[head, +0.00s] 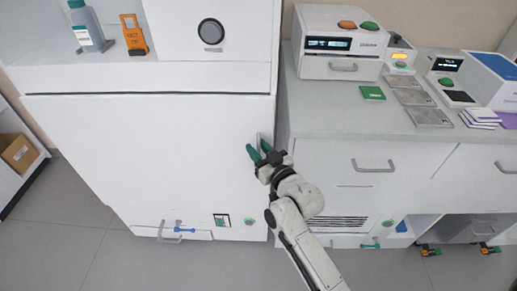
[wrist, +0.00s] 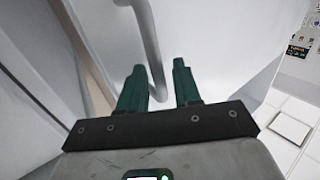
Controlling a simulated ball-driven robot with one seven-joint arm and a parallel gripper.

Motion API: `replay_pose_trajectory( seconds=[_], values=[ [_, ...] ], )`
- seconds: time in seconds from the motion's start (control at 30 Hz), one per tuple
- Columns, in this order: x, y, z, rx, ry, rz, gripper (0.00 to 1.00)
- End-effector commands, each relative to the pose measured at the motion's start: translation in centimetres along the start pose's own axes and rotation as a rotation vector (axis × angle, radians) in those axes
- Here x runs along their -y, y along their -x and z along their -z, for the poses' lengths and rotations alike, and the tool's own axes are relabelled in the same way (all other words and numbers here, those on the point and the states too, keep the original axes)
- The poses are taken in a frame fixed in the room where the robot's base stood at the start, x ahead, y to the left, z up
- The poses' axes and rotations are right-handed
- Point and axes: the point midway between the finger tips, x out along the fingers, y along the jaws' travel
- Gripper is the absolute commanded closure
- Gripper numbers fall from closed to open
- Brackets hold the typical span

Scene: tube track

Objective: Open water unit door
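A large white cabinet (head: 150,150) with a broad flat front door stands left of centre in the head view; I take it as the water unit, though no label is legible. A grey vertical bar handle (wrist: 150,45) is on the white door panel in the wrist view. My gripper (head: 259,150) is at the right edge of the cabinet front. In the wrist view my gripper (wrist: 158,66) has its two green fingers apart, with the handle's lower end between them, nearer the left finger. Contact cannot be told. The door looks closed; the handle is mostly hidden in the head view.
A counter (head: 330,115) with drawers stands close on the right, holding a white device (head: 340,45) and small instruments. A bottle (head: 87,25) and an orange device (head: 133,35) stand in the cabinet's upper recess. The floor (head: 60,230) in front is clear.

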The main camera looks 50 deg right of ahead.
Motion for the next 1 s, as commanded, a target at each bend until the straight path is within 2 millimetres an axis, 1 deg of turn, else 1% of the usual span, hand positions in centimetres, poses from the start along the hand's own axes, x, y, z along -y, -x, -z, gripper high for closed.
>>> replay_pose_trajectory(
  seconds=[0.13, 0.47, 1.0],
  values=[
    [0.02, 0.02, -0.02, 0.000, 0.000, 0.000, 0.68],
    [0.02, 0.04, -0.02, 0.000, 0.000, 0.000, 1.00],
    [0.08, 0.20, -0.01, 0.001, 0.000, 0.000, 1.00]
  ],
)
